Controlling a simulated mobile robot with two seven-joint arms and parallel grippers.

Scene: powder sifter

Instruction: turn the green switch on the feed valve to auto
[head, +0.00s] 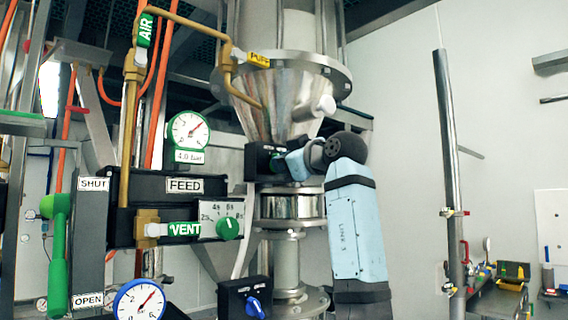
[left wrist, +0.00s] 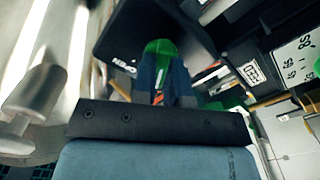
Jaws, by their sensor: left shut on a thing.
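The feed valve's black switch box (head: 259,163) sits below the steel cone in the middle of the head view. My left gripper (head: 281,163) is at its front face, coming from the right. In the left wrist view the green switch (left wrist: 158,47) shows between the two dark fingertips of my left gripper (left wrist: 162,72), which is shut on it. A small white label on the box (left wrist: 110,35) is upside down there and only partly readable. In the head view my gripper covers the switch, so its setting cannot be told. My right gripper is out of view.
A second black box with a blue switch (head: 253,305) is lower down. At left are a FEED panel (head: 150,187), a green lever (head: 58,255), a green knob (head: 228,228) and gauges (head: 188,130). A steel post (head: 452,150) stands right, with open room before it.

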